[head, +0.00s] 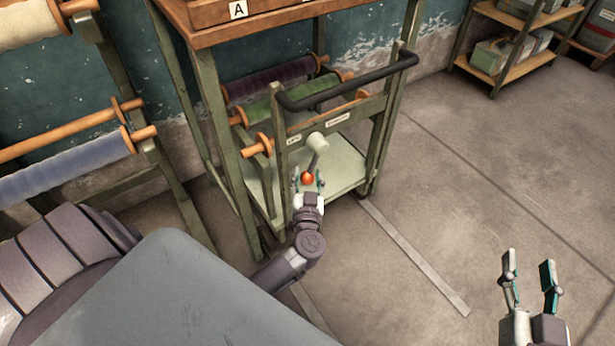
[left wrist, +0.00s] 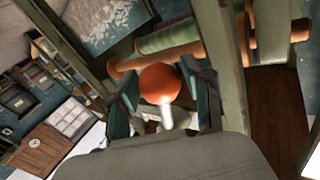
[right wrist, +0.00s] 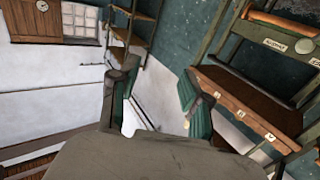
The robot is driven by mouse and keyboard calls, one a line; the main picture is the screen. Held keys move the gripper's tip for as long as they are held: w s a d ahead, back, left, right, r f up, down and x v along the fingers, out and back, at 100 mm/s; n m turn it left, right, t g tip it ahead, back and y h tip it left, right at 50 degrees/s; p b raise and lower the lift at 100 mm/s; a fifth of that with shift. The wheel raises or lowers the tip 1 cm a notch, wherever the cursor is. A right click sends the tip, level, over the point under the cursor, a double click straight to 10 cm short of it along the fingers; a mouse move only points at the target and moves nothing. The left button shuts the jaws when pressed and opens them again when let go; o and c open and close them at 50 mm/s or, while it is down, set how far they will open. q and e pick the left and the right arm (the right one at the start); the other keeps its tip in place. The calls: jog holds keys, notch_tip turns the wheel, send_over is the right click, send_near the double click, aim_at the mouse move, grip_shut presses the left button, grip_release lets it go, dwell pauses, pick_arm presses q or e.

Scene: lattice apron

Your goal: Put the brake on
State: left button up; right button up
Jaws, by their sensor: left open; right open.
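The brake lever (head: 317,146) is on the end of the green cart (head: 225,138), a pale shaft slanting down from its pivot to an orange-red ball knob (head: 307,178). My left gripper (head: 308,184) is open at the knob, one finger on each side of it. In the left wrist view the knob (left wrist: 160,80) sits between the open fingers; whether they touch it is unclear. Two small labels (head: 338,117) are on the cart's rail above the lever; I cannot read them surely. My right gripper (head: 528,264) is open and empty over the floor at the lower right.
The cart has a black push handle (head: 350,82), fabric rolls (head: 272,108) and a pale lower shelf (head: 343,165). A rack with rolls (head: 65,178) stands at left. Shelves with boxes (head: 515,65) stand at the back right. The floor (head: 470,170) right of the cart is clear.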

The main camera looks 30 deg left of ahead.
pick_arm(q)
grip_shut()
jog(key=shift+f, duration=0.1)
